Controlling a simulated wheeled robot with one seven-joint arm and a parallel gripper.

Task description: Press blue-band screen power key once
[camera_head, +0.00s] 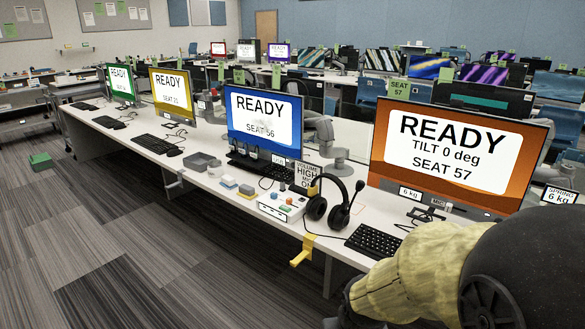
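The blue-band screen (237,143) stands on the long white desk, left of the picture's centre. It is lit and reads READY, SEAT 56, with a blurred smudge between the lines. I cannot make out its power key at this size. My arm enters at the lower right, in front of the desk and well apart from the blue screen. Its beige and black links show, but my gripper's fingers are not in view.
An orange screen (381,141) reading SEAT 57 stands to the right. A headset (317,208), a white box (281,207), small blocks and a keyboard (374,241) lie along the desk's front. Yellow (172,95) and green screens stand left. The carpet at lower left is mostly clear.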

